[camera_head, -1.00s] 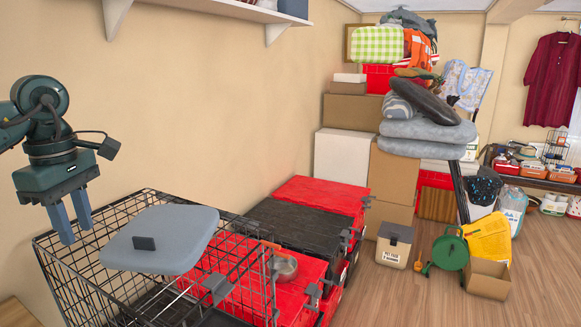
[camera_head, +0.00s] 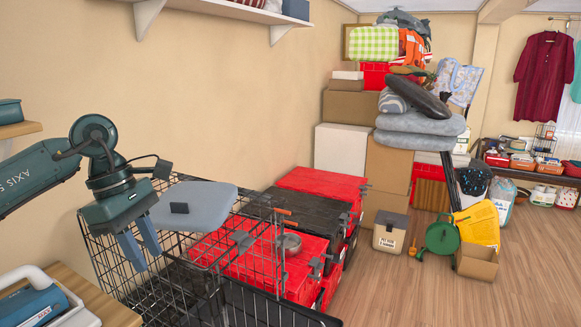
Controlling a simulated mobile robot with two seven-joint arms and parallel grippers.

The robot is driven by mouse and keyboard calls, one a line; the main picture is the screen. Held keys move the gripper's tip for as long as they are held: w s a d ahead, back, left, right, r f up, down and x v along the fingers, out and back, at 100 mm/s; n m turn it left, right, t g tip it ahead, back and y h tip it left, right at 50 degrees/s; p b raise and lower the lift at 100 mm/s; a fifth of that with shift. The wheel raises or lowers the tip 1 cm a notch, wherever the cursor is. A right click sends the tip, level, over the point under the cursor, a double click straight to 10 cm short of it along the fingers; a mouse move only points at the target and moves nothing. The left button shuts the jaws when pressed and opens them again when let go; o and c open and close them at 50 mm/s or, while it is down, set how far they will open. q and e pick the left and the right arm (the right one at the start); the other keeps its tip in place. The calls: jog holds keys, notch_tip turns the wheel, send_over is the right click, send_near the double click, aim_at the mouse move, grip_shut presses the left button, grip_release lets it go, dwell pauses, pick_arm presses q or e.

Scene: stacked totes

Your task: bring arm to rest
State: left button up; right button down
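My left gripper (camera_head: 139,248) comes in from the left and points down at the left side of the wire crate (camera_head: 104,262). Its two blue-grey fingers are apart with nothing between them. A grey-blue lid (camera_head: 205,205) with a dark handle lies at the top of the crate, just right of the gripper and apart from the fingers. My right gripper is not in view.
Red totes (camera_head: 322,184) and a black tote (camera_head: 305,216) stand behind the crate, with a small metal bowl (camera_head: 288,243) on a red one. A wooden surface (camera_head: 110,308) is at lower left. Boxes and cushions (camera_head: 422,124) are piled farther back.

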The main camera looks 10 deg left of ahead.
pick_arm(q)
jog(key=s+d+f+n+t+h, duration=0.1)
jog(key=d+f+n+t+h, duration=0.15)
jog(key=d+n+h, duration=0.9)
jog(key=s+d+f+n+t+h, duration=0.1)
jog(key=d+f+n+h, duration=0.4)
jog(key=d, duration=1.2)
jog(key=w+a+f+n+t+y, duration=0.1)
jog(key=a+f+n+t+y, duration=0.2)
jog(key=f+n+t+y, duration=0.55)
jog(key=w+a+f+n+t+y, duration=0.1)
jog(key=a+f+n+t+y, duration=0.25)
jog(key=n, duration=1.05)
jog(key=s+a+f+n+g+y, duration=0.2)
jog(key=s+f+n, duration=0.4)
jog(key=f, duration=0.3)
jog(key=s+a+f+n+g+y, duration=0.3)
jog(key=s+f+n, duration=0.2)
jog(key=s+f, duration=0.4)
jog(key=shift+a+f+n, duration=0.4)
jog(key=shift+f, duration=0.3)
jog(key=shift+g, duration=0.25)
